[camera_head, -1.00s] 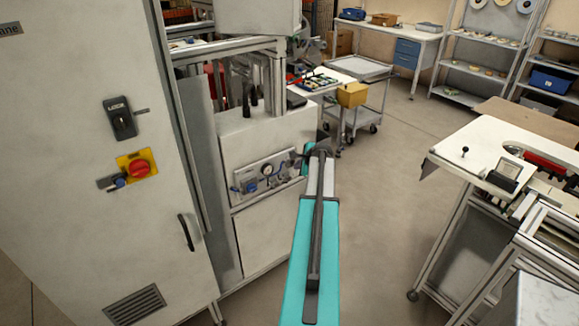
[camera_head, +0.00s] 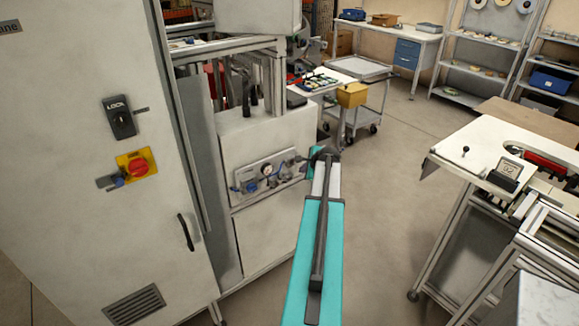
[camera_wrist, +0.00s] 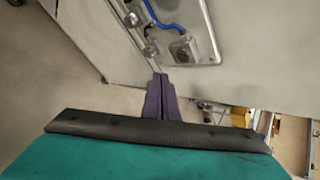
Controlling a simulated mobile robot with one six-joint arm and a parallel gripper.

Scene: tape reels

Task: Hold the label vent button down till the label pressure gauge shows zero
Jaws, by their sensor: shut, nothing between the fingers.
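The pneumatic panel (camera_head: 245,184) is a grey plate on the front of the white machine cabinet, with blue fittings and a small round white-faced gauge (camera_head: 267,170). The gauge is too small to read. In the wrist view, part of the panel (camera_wrist: 203,22) shows at the top with a blue tube and metal fittings. I cannot tell which part is the label vent button. My gripper (camera_wrist: 158,76) is shut and empty. Its dark fingertips appear just below the panel's lower edge in the wrist view; contact cannot be confirmed. In the head view my arm hides much of the gripper.
A large grey cabinet (camera_head: 75,230) with a red and yellow switch (camera_head: 138,166) stands at left. A trolley (camera_head: 360,112) with a yellow box (camera_head: 352,95) stands behind my arm. A white-topped workstation (camera_head: 470,150) is at right. The floor between is clear.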

